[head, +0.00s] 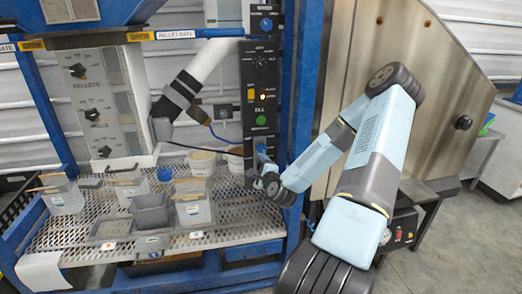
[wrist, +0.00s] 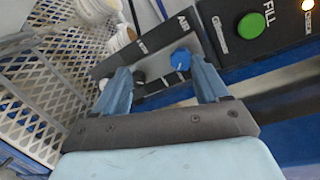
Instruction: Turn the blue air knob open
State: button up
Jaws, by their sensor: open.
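The blue air knob (wrist: 181,59) sits on a dark panel marked AIR in the wrist view. My gripper (wrist: 160,67) is open in front of this panel. In the picture the knob lies between its two blue fingers, close to the right fingertip. I cannot tell whether that finger touches it. In the head view my gripper (head: 262,158) is at the lower end of the dark control panel (head: 259,75), and the air knob cannot be made out clearly there.
A perforated shelf (head: 110,228) with several grey containers stands left of my gripper. A blue frame post (head: 291,100) runs close on the right.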

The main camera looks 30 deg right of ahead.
aim_at(261, 149)
jog(key=w+d+m+h, duration=0.1)
jog(key=w+d, duration=0.1)
jog(key=w, duration=0.2)
jog(key=w+d+m, duration=0.1)
jog(key=w+d, duration=0.1)
jog(key=w, duration=0.2)
jog(key=w+d+m+h, duration=0.1)
jog(key=w+d+m, duration=0.1)
jog(key=w+d, duration=0.1)
jog(key=shift+w+t+h, duration=0.3)
jog(key=shift+w+t, duration=0.1)
jog(key=shift+w, duration=0.15)
jog(key=shift+c, duration=0.4)
jog(key=c, duration=0.9)
jog(key=shift+a, duration=0.1)
jog(key=shift+c, duration=0.4)
